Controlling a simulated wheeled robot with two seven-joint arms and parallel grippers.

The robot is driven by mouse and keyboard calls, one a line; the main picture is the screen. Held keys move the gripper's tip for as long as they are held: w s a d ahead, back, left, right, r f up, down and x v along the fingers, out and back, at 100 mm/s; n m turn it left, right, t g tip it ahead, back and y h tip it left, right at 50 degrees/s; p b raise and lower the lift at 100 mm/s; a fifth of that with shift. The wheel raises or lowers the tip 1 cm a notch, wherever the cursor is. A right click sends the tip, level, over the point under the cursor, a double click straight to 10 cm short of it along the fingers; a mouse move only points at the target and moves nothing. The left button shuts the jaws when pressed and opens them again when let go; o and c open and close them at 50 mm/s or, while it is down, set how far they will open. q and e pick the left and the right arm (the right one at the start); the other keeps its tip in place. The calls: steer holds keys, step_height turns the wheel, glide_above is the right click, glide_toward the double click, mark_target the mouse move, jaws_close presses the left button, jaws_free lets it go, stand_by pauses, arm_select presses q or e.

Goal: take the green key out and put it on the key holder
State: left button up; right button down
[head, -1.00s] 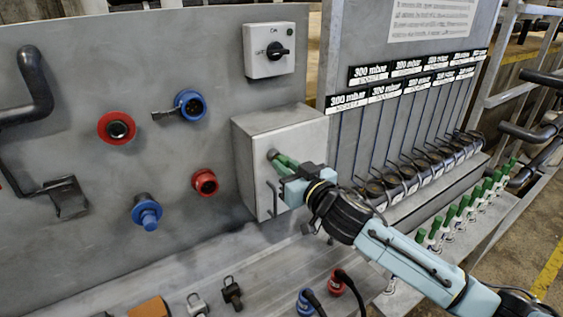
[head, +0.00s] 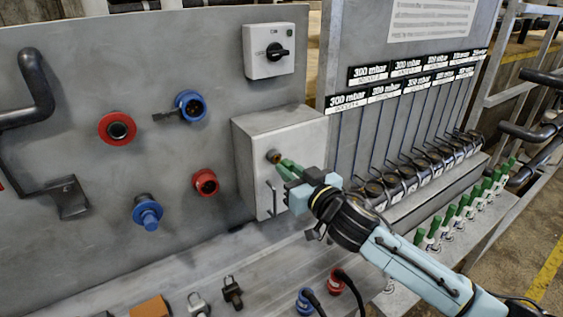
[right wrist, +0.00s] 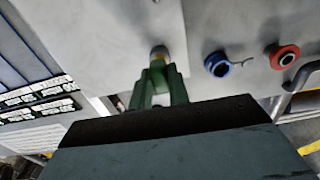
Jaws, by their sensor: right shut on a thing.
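My right gripper (head: 289,168) reaches the grey box (head: 255,165) from the right in the head view. Its green fingers are shut on the green key (right wrist: 157,65), seen between the fingertips in the right wrist view. The key is mostly hidden by the fingers. The round brass lock (head: 274,156) on the box's front shows just beyond the fingertips; I cannot tell whether the key's tip is clear of it. Several green-handled pieces (head: 463,206) stand in a row on a ledge at the right; I cannot tell if this is the key holder. My left gripper is not in view.
A rotary switch (head: 268,50) sits above the box. Red and blue sockets (head: 117,129) are on the panel to the left. A row of black-capped fittings (head: 420,168) lies right of the box. Plugs and padlocks (head: 232,292) lie on the lower shelf.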

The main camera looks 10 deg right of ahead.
steer(key=shift+p+v, duration=0.4)
steer(key=shift+v, duration=1.6)
steer(key=shift+f, duration=0.1)
stand_by(0.3)
